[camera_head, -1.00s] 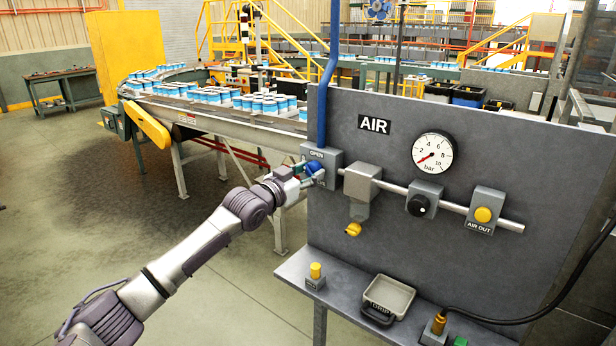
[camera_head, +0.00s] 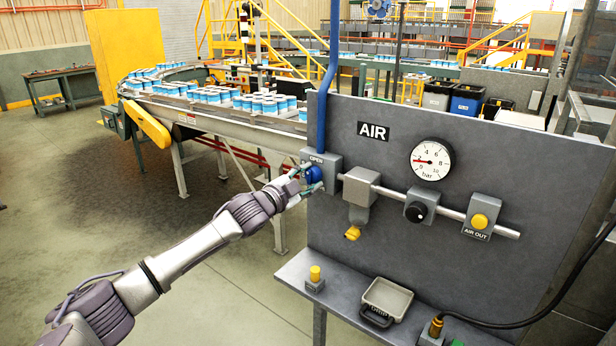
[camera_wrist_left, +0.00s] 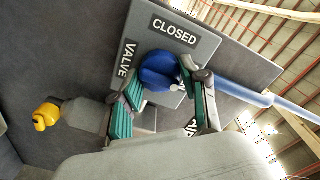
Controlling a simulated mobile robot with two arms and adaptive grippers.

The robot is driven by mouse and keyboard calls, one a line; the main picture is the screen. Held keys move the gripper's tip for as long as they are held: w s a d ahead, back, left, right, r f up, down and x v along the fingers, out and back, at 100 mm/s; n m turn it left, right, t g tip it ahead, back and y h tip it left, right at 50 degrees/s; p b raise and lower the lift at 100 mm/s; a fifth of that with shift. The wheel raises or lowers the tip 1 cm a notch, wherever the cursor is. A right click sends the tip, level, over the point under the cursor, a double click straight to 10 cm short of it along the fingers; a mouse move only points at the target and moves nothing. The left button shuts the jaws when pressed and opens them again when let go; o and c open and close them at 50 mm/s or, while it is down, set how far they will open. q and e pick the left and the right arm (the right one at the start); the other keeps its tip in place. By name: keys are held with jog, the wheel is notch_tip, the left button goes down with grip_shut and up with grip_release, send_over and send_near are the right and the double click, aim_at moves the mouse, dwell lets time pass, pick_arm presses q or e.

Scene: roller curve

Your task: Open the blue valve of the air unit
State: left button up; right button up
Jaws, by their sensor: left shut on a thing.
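The blue valve (camera_head: 314,174) is a round knob on a grey box at the upper left of the air unit's panel (camera_head: 480,170). The box bears the word OPEN at its top in the head view. In the left wrist view, the blue knob (camera_wrist_left: 160,70) sits beside the words CLOSED and VALVE. My left gripper (camera_head: 306,180) is shut on the knob, with its green-padded fingers (camera_wrist_left: 160,92) on either side of it. The pressure gauge (camera_head: 432,160) has its red needle pointing left, near the 2. My right gripper is not in view.
A grey filter with a yellow tip (camera_head: 352,233), a black knob (camera_head: 416,212) and a yellow AIR OUT button (camera_head: 480,220) lie along the pipe. A shelf (camera_head: 345,300) below holds a tray (camera_head: 388,297). A conveyor with cans (camera_head: 215,105) stands behind.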

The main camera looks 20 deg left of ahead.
pick_arm(q)
jog(key=shift+m, duration=0.3)
jog(key=o, duration=1.1)
jog(key=shift+o, duration=0.2)
jog(key=shift+s, duration=0.1)
jog(key=v, duration=1.2)
